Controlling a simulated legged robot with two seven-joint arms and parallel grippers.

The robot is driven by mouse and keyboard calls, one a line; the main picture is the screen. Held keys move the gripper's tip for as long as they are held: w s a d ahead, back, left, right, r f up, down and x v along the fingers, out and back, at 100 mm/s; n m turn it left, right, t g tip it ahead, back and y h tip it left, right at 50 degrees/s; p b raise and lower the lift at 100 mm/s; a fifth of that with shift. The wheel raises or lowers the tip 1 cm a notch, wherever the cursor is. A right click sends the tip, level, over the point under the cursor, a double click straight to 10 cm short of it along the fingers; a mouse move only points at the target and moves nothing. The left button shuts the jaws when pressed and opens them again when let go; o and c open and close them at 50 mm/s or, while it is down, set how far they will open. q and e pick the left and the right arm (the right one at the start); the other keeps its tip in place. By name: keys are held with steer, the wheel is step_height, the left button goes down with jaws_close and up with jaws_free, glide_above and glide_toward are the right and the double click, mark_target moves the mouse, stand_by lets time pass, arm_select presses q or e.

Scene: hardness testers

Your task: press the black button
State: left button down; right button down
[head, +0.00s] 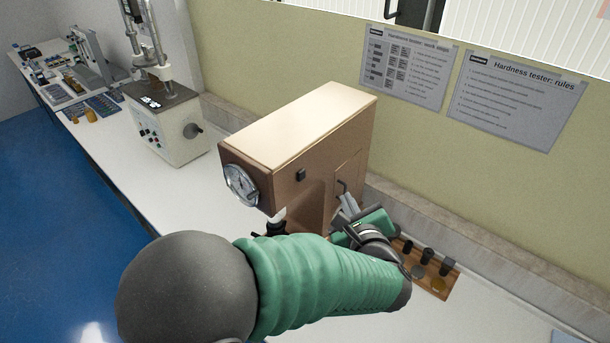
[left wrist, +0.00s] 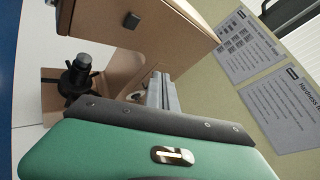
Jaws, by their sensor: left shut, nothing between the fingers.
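The black button (head: 301,175) is a small dark square on the side face of the tan hardness tester (head: 320,127). In the left wrist view the button (left wrist: 131,20) shows near the top, on the tester's side (left wrist: 165,28). My left gripper (head: 346,206) is shut and empty, close to the tester's lower side, below and to the right of the button and apart from it. In the left wrist view the grey fingers (left wrist: 160,90) point up toward the tester's side. The arm hides part of the tester's base. My right gripper is not in view.
A round dial gauge (head: 241,186) is on the tester's front, with a dark spindle (left wrist: 78,75) below. A wooden tray (head: 436,283) with several dark pieces lies to the right. Another testing machine (head: 165,120) stands to the left. A wall is behind.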

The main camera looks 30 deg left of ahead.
mark_target(302, 175)
arm_select(q)
steer(key=w+a+b, duration=0.1)
steer(key=a, duration=0.8)
steer(key=shift+b, duration=0.35)
steer(key=shift+a, duration=0.1)
stand_by(1.4)
steer(key=shift+a+b, duration=0.3)
steer(key=shift+a, duration=0.1)
